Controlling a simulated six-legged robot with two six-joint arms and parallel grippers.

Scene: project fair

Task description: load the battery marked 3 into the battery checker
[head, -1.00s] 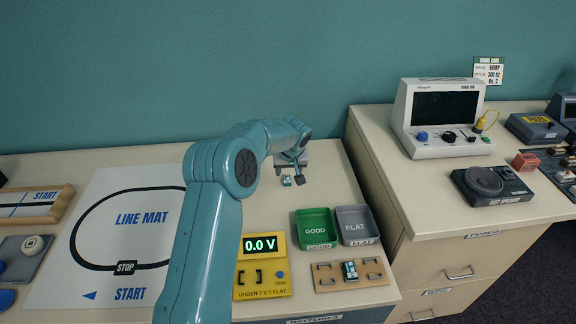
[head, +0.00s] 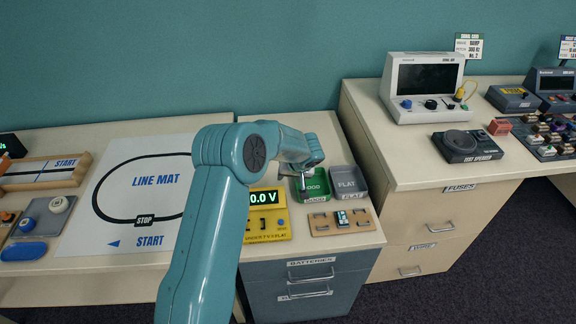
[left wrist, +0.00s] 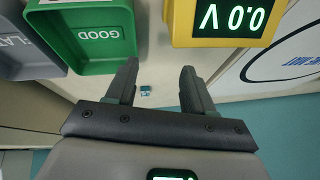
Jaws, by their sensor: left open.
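The yellow battery checker (head: 270,231) sits on the bench, its display reading 0.0 V; it also shows at the top of the left wrist view (left wrist: 182,28). A battery (head: 342,218) lies in the wooden rack right of the checker; its mark is too small to read. Another small battery-like piece (left wrist: 146,90) lies on the bench in the left wrist view, beyond my fingers; my arm hides that spot in the head view. My left gripper (head: 305,188) is open and empty near the green tray; its fingers also show in the left wrist view (left wrist: 159,75).
The green GOOD tray (head: 318,193) and grey FLAT tray (head: 347,183) stand behind the wooden rack (head: 325,229). The line mat (head: 125,222) lies left of the checker. A higher counter (head: 400,172) with a screen unit (head: 425,105) stands at the right.

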